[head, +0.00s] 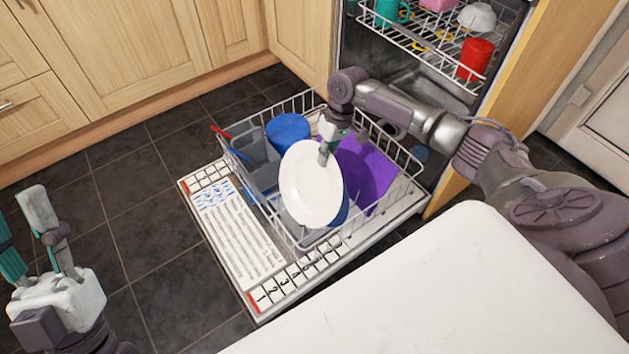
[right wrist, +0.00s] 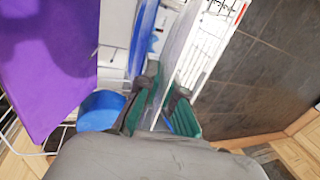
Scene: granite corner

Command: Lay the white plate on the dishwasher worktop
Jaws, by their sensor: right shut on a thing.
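The white plate (head: 311,190) is tilted over the lower dishwasher rack (head: 291,238) in the head view. My right gripper (head: 326,153) is shut on its upper rim. In the right wrist view the plate (right wrist: 174,60) shows nearly edge-on between the fingers of the right gripper (right wrist: 165,100). Whether its lower edge touches the rack is unclear. My left gripper (head: 24,228) is open and empty at the lower left, above the floor.
A purple board-like item (head: 368,172), a blue bowl or cup (head: 288,130) and a grey cutlery basket (head: 254,152) stand close around the plate. The pulled-out upper rack (head: 425,47) holds a red cup (head: 475,59). The dark floor (head: 130,190) at left is clear.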

